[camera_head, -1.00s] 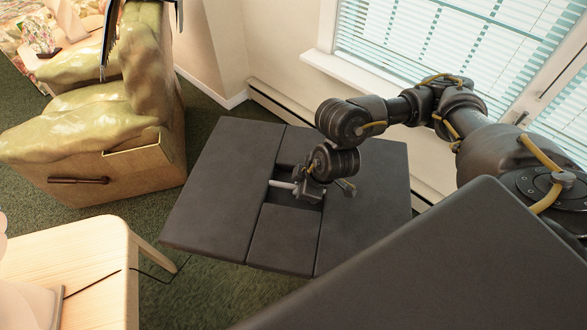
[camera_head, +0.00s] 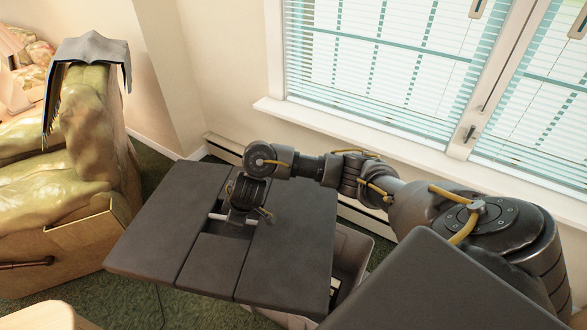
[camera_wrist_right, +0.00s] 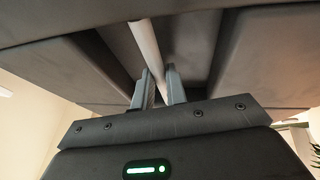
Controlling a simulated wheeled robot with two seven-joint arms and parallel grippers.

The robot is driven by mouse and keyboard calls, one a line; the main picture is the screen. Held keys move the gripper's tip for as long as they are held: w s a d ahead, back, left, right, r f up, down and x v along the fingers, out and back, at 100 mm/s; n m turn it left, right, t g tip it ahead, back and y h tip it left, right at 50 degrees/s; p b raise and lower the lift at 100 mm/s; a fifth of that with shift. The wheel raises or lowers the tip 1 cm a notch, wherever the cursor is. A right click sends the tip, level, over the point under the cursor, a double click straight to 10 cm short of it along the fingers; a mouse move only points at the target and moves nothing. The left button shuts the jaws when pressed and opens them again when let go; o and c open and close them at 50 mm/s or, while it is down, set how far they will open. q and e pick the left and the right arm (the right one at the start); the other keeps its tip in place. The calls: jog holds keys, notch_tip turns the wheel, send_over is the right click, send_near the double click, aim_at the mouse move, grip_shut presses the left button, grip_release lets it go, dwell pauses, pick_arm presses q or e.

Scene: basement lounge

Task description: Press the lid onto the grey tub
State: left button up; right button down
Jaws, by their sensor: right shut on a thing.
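The lid (camera_head: 160,230) is a wide dark grey slab with a recess in its middle, crossed by a pale bar handle (camera_head: 216,217). My right gripper (camera_head: 230,214) reaches into the recess and is shut on this bar. In the right wrist view the two fingers (camera_wrist_right: 158,88) stand on either side of the bar (camera_wrist_right: 145,42), below the dark lid (camera_wrist_right: 260,55). The grey tub (camera_head: 354,250) shows past the lid's right edge, lower down; the lid hides the rest of it. The lid is offset to the left of the tub's visible right side. My left gripper is out of view.
A green sofa (camera_head: 95,150) with a grey cloth (camera_head: 90,55) over it stands at the left. A pale wooden piece (camera_head: 40,318) shows at the lower left. A windowed wall with a low baseboard heater (camera_head: 222,148) runs behind.

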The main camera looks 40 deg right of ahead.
pick_arm(q)
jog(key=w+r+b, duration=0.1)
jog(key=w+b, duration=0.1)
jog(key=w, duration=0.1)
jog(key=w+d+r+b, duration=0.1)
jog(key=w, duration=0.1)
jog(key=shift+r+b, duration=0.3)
jog(key=shift+b, duration=0.1)
pick_arm(e)
jog(key=s+d+f+m, duration=0.1)
jog(key=s+d+f, duration=0.1)
jog(key=d+f, duration=0.6)
jog(key=s+d+f+m+h, duration=0.1)
jog(key=s+d+f+m, duration=0.1)
jog(key=d+f, duration=0.7)
jog(key=shift+s+d+f+m+h, duration=0.3)
jog(key=shift+s+f, duration=0.35)
jog(key=shift+s, duration=0.1)
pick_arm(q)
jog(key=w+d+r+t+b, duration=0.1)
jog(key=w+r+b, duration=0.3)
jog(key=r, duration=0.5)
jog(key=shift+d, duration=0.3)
pick_arm(e)
notch_tip(320, 180, down, 7)
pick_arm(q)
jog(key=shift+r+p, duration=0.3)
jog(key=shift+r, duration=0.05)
pick_arm(e)
jog(key=shift+s, duration=0.1)
